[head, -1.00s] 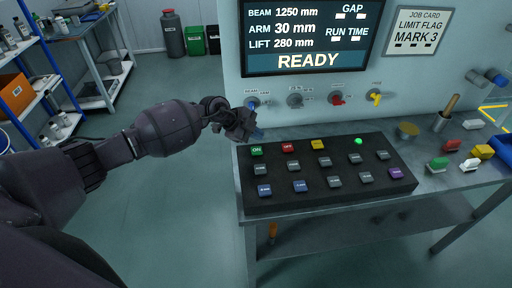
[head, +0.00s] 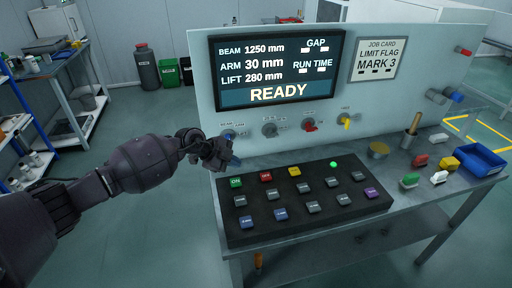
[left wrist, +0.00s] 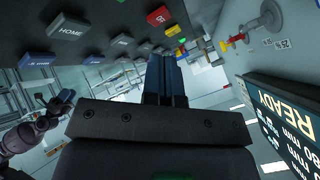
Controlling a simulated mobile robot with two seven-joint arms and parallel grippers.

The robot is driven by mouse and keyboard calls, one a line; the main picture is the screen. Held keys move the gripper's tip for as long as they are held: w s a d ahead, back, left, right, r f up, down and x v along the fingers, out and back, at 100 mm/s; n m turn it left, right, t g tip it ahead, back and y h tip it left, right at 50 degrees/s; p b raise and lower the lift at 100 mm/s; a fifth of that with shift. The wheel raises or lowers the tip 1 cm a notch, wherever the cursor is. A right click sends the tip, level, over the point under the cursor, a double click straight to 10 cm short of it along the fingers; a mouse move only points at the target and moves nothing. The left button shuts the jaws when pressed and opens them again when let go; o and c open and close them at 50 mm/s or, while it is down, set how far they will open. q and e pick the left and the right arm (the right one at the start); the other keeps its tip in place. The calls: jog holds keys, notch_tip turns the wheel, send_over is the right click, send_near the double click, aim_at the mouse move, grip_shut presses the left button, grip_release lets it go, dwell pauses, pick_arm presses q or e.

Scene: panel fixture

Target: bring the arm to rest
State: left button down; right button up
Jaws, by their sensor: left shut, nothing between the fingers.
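My left arm (head: 140,165) comes in from the left in the head view and reaches to the panel fixture. My left gripper (head: 232,160) is shut and empty, in front of the panel's lower left, just below the leftmost blue knob (head: 228,134) and above the back left of the black button box (head: 300,205). Whether it touches anything is not clear. In the left wrist view its closed fingers (left wrist: 166,80) point past the buttons. A dark arm (left wrist: 35,130), apparently my right one, shows at the left there; its jaws are too small to read.
The display (head: 275,68) reads READY. A green lamp (head: 334,164) glows on the button box. Red and yellow knobs (head: 345,120) are on the panel. A blue bin (head: 475,160) and several small coloured blocks lie at the right of the bench. Open floor is at the left.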

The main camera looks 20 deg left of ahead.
pick_arm(q)
jog(key=shift+w+r+m, duration=0.15)
jog(key=shift+m, duration=0.45)
jog(key=d+r+t+h, duration=0.3)
jog(key=r+t, duration=0.2)
jog(key=r, duration=0.1)
jog(key=d+r+t+h, duration=0.2)
jog(key=d+r+t, duration=0.2)
jog(key=r, duration=0.3)
jog(key=s+a+f+n+g+y, duration=0.1)
jog(key=s+a+f+n+y, duration=0.2)
jog(key=s+f+n, duration=0.3)
jog(key=s+a+f+n+y, duration=0.4)
jog(key=s+f+n, duration=0.3)
jog(key=s+f, duration=0.5)
jog(key=s+a+f+n+g+y, duration=0.1)
jog(key=s+a+f+n+y, duration=0.3)
jog(key=s, duration=1.1)
notch_tip(320, 180, down, 5)
jog(key=n+y, duration=0.1)
jog(key=n, duration=0.2)
jog(key=shift+s+g+y, duration=0.3)
jog(key=shift+s+y, duration=0.1)
pick_arm(e)
jog(key=shift+s+d+f, duration=0.2)
jog(key=shift+s+f, duration=0.65)
jog(key=shift+f, duration=0.2)
jog(key=shift+w+r, duration=0.1)
